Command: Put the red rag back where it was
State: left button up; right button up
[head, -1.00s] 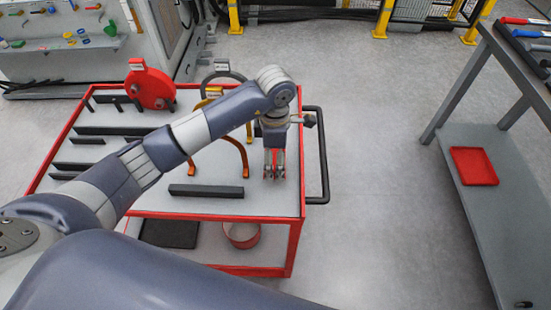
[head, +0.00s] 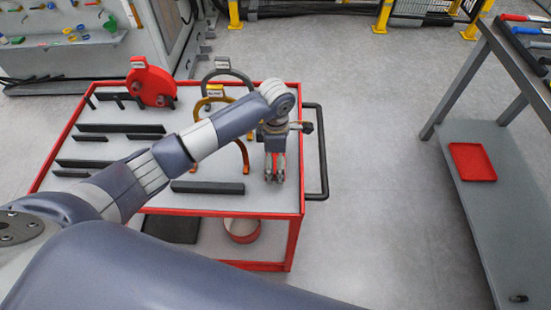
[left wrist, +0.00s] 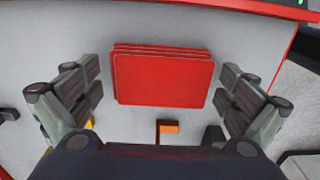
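The red rag (left wrist: 160,80) lies folded in layers on the pale top of the red-framed cart (head: 225,203), near the cart's right side. In the left wrist view it sits between the spread fingers of my left gripper, with a gap on each side. In the head view my left gripper (head: 274,177) points down over the cart top, and a bit of red shows among its fingers. The gripper is open and not closed on the rag. My right gripper is in neither view.
Black bars (head: 207,188) lie on the cart, left of the gripper. A red disc-shaped part (head: 151,84), a dark arch (head: 229,74) and an orange arch (head: 244,155) stand behind. A black handle (head: 322,150) runs along the right. A grey bench with a red tray (head: 472,162) stands farther right.

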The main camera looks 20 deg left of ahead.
aim_at(275, 159)
pick_arm(q)
jog(key=shift+r, duration=0.15)
jog(key=shift+r, duration=0.2)
notch_tip(275, 159, up, 12)
jog(key=b, duration=0.3)
jog(key=shift+f, duration=0.2)
dwell(0.4)
